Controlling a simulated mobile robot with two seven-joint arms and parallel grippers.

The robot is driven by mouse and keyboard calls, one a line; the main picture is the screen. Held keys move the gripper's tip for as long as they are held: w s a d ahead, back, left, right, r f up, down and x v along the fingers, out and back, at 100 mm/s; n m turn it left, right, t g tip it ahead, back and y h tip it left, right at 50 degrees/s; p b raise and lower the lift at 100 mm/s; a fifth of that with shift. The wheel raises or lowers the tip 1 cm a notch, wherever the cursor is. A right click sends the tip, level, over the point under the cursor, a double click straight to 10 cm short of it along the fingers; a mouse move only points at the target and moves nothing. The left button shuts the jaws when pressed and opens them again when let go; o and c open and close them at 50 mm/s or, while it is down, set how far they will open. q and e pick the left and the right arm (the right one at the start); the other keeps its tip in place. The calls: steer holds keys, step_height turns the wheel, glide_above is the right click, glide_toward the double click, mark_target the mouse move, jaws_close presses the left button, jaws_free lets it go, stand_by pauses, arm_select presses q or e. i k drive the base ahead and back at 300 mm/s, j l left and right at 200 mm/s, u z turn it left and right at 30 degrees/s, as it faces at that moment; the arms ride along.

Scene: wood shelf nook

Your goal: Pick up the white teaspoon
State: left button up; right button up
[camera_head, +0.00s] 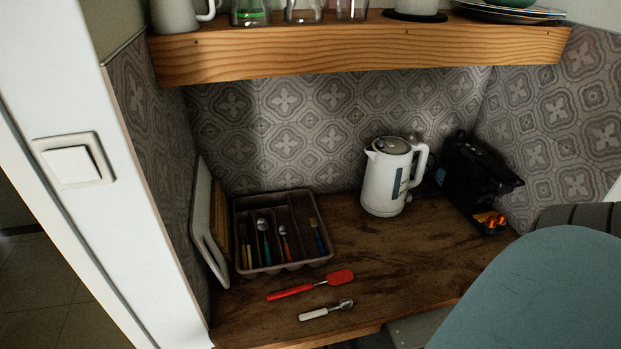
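A teaspoon with a white handle (314,314) and a metal bowl lies on the wooden counter near its front edge, with the handle to the left and the bowl to the right. It lies apart from a red utensil (311,285) just behind it. Neither of my grippers shows in the head view.
A cutlery tray (327,253) with spoons and other utensils in its compartments sits behind, beside boards (203,228) leaning on the left wall. A white kettle (380,190) and a black machine (476,181) stand at the back right. A wooden shelf (350,48) overhangs the counter. Bare counter (400,260) lies right of the spoon.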

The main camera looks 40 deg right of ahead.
mark_target(347, 304)
steer(key=k+l+z, duration=0.25)
steer(key=z, duration=0.15)
steer(key=i+j+z, duration=0.1)
steer(key=z, duration=0.3)
steer(key=j+z, duration=0.1)
steer(key=z, duration=0.25)
steer(key=i+j+z, duration=0.1)
steer(key=z, duration=0.3)
steer(key=j, duration=0.2)
steer(key=k+l+u, duration=0.1)
steer(key=i+j+u, duration=0.1)
steer(key=j+u, duration=0.15)
steer(key=j, duration=1)
